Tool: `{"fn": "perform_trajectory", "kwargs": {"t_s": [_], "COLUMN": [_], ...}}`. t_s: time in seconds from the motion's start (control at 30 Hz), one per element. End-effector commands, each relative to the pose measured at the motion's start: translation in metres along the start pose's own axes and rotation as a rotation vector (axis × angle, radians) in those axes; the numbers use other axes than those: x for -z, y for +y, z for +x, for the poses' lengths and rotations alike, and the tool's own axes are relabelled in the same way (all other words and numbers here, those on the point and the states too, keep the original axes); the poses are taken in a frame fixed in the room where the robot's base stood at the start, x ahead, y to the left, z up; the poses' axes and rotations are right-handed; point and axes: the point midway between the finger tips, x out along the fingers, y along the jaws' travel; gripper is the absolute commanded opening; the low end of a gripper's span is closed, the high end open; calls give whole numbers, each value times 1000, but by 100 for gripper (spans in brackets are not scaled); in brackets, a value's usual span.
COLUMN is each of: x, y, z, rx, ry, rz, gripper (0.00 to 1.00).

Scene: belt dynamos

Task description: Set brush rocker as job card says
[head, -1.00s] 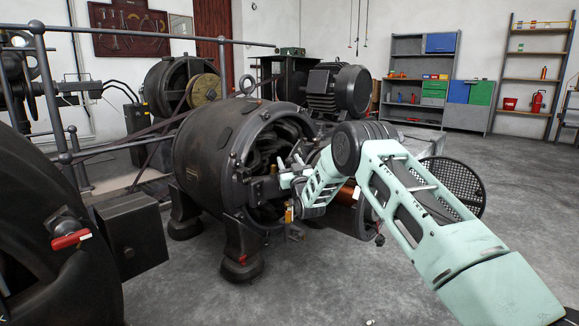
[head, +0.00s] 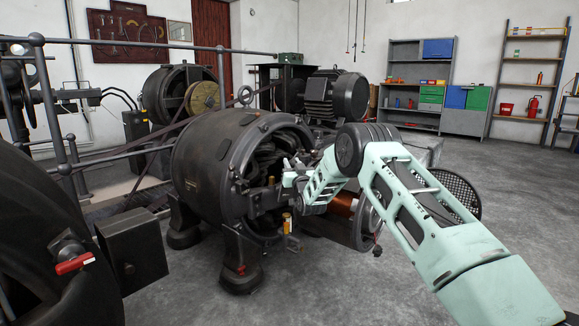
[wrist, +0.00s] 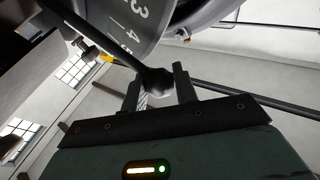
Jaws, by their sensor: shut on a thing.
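The belt dynamo (head: 205,170) stands in the middle of the head view with its open end towards my arm. My gripper (head: 284,178) reaches into that open end. In the wrist view a dark lever with a rounded knob (wrist: 155,76), seemingly the brush rocker's handle, runs down between the two fingers of my gripper (wrist: 158,92), which are shut on the knob. A dark scale plate (wrist: 125,28) with white numerals, 3, 4 and 5 among them, is close behind the lever. The pointer reading cannot be told. No job card can be made out.
A copper-wound part (head: 343,205) lies beside the dynamo under my arm. A railing (head: 140,50) runs behind.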

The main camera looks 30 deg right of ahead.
Motion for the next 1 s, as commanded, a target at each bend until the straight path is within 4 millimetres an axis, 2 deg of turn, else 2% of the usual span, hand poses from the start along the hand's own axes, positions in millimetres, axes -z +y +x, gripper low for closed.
{"fn": "perform_trajectory", "kwargs": {"t_s": [0.27, 0.3, 0.37, 0.77, 0.87, 1.0], "x": [0, 0, 0, 1, 2, 3], "y": [0, 0, 0, 0, 0, 0], "z": [0, 0, 0, -4, -14, -40], "rx": [-2, -1, -1, -1, -1, -1], "ry": [-3, -3, -3, -3, -5, -8], "rz": [8, 7, 7, 4, 4, 4], "gripper": [0, 32, 48, 49, 49, 49]}}
